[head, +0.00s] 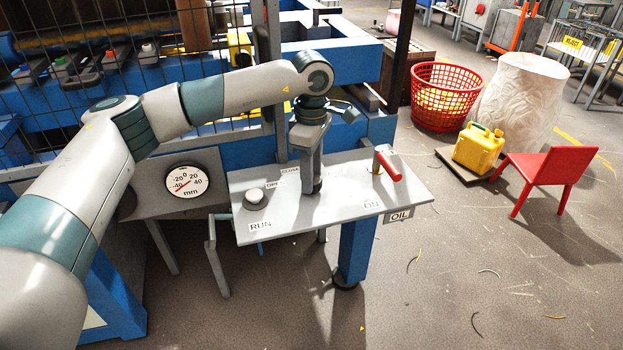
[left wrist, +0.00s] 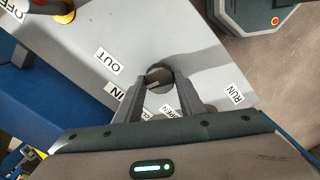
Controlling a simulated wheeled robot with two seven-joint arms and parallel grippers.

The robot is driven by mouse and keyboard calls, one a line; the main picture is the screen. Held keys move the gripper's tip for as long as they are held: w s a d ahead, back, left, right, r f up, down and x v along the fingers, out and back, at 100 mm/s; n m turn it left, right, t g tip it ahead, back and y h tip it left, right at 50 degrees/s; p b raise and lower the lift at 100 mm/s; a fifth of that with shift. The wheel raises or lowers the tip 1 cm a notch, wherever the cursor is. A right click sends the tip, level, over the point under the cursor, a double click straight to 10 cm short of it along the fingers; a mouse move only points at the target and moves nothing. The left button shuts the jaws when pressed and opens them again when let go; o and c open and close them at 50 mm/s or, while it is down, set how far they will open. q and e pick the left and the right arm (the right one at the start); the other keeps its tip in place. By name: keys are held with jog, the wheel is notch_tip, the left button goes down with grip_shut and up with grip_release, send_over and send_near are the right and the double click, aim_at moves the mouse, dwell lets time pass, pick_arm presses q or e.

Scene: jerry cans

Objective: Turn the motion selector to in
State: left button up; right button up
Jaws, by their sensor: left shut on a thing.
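The motion selector is a small round dark knob (left wrist: 159,75) on the grey panel (head: 335,207), seen in the left wrist view between my fingertips. An OUT label (left wrist: 107,60) and an IN label (left wrist: 117,93) lie to its left. My left gripper (head: 312,190) points down onto the panel and hides the knob in the head view. In the left wrist view, my left gripper (left wrist: 159,82) is shut on the knob, one finger on each side. I cannot clearly tell which label the knob points to. My right gripper is not in view.
A white round button (head: 255,196) stands by the RUN label (head: 260,226). A dial gauge (head: 187,182) is on the left. A red chair (head: 545,172) and yellow can (head: 478,149) stand farther right.

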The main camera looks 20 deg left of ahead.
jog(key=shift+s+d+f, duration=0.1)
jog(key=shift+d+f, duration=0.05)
pick_arm(q)
jog(key=o, duration=1)
jog(key=shift+o, duration=0.2)
jog(key=shift+r, duration=0.15)
jog(key=shift+r, duration=0.6)
notch_tip(320, 180, up, 16)
jog(key=b, duration=0.2)
jog(key=shift+b, duration=0.35)
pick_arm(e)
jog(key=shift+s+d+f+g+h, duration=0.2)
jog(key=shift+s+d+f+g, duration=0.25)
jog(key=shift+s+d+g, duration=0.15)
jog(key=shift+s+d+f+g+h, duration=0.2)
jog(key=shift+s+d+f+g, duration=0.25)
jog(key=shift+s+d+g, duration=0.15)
pick_arm(q)
jog(key=shift+s+f, duration=0.1)
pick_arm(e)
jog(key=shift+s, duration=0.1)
